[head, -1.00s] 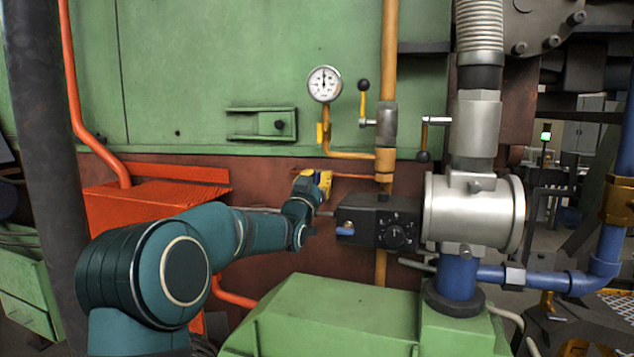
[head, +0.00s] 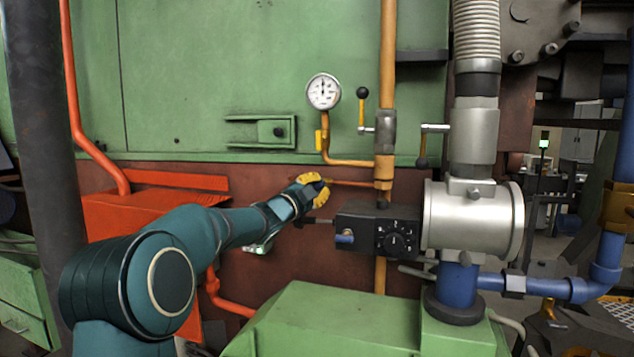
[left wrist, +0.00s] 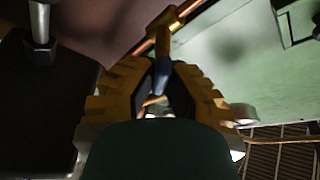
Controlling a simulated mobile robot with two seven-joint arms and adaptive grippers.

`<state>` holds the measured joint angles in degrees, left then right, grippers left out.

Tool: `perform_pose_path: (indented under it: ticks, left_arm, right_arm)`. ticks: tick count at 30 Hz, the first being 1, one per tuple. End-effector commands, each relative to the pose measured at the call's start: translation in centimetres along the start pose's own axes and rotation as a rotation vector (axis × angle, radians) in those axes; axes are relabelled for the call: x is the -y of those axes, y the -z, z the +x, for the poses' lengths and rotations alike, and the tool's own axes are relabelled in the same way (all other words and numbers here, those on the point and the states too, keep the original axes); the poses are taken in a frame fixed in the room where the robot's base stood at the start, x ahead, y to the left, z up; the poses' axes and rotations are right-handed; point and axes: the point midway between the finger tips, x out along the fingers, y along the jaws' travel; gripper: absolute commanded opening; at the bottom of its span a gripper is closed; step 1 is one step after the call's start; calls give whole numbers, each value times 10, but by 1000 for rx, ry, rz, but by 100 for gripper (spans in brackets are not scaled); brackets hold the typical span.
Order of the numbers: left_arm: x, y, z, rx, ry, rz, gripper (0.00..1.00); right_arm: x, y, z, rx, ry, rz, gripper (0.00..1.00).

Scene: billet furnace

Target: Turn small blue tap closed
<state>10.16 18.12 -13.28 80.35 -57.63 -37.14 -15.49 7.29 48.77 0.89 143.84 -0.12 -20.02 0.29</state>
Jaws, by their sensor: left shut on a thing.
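My left gripper (head: 313,184) is at the thin copper pipe that branches left from the orange upright pipe, above and left of the black control box. Its yellow fingers also show in the left wrist view (left wrist: 162,95). They are shut on the small blue tap (left wrist: 161,76), whose dark blue handle sits between the dark finger pads. The tap's brass stem (left wrist: 163,45) runs up to the copper pipe (left wrist: 180,18). In the head view the fingers cover most of the tap, so its exact angle is hard to tell. My right gripper is not in view.
The black control box (head: 375,219), with a blue knob on its front, is close below and right of the gripper. The orange upright pipe (head: 385,140) stands to the right. A gauge (head: 323,91) hangs above. A green housing (head: 330,320) lies below.

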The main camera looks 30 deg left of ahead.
Motion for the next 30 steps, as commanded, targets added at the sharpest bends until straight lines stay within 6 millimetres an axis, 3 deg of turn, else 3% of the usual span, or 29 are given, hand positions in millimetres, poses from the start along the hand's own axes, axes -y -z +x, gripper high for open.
perform_pose_path:
  ticks: [15, 30]
  left_arm:
    - [2, 2, 1, -2, -165, 407, 0]
    - [0, 1, 0, -1, -230, 567, 0]
  right_arm:
    - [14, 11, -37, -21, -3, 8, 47]
    - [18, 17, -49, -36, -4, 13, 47]
